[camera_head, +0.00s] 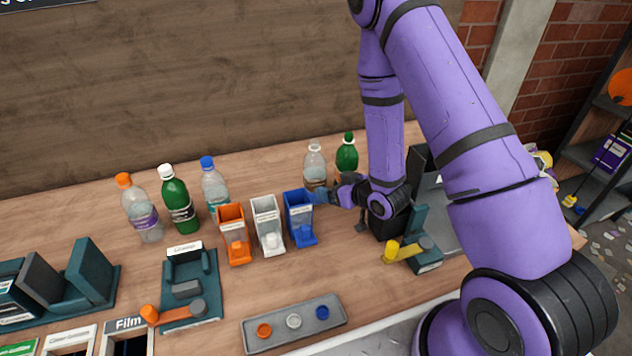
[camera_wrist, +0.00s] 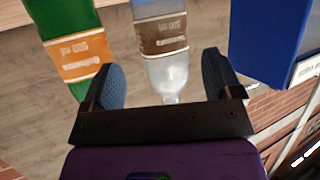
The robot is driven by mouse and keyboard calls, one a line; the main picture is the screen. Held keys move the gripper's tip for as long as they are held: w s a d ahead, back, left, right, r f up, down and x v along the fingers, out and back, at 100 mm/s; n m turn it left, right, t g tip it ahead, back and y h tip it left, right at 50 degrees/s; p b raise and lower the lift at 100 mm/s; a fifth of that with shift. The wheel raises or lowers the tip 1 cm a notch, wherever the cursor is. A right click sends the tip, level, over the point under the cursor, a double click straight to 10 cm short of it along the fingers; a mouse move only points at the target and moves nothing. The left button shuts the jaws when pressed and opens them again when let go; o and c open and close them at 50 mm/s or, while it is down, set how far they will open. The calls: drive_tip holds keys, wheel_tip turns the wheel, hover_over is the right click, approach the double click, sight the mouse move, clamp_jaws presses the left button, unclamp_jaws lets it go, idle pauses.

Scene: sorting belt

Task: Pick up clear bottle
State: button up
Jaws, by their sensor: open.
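A clear bottle (camera_head: 315,163) with a white cap and a brown label stands upright near the back of the bench. My gripper (camera_head: 324,196) is open at its lower front, and the arm comes from the right. In the wrist view the clear bottle (camera_wrist: 168,72) appears upside down, its narrow end in the gap between the fingers of my gripper (camera_wrist: 162,82). The jaws hold nothing, and I cannot tell how deep the bottle sits between them. Two more clear bottles stand at the left, one with an orange cap (camera_head: 142,210) and one with a blue cap (camera_head: 214,185).
A green bottle (camera_head: 347,155) stands close right of the clear bottle. A blue bin (camera_head: 299,218) is close left of my gripper, beside white (camera_head: 268,224) and orange (camera_head: 233,232) bins. Another green bottle (camera_head: 179,200) is at left. A button tray (camera_head: 285,338) lies in front.

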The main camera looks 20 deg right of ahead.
sight(323, 183)
drive_tip(key=shift+x, duration=3.75)
drive_tip(key=c, duration=0.8)
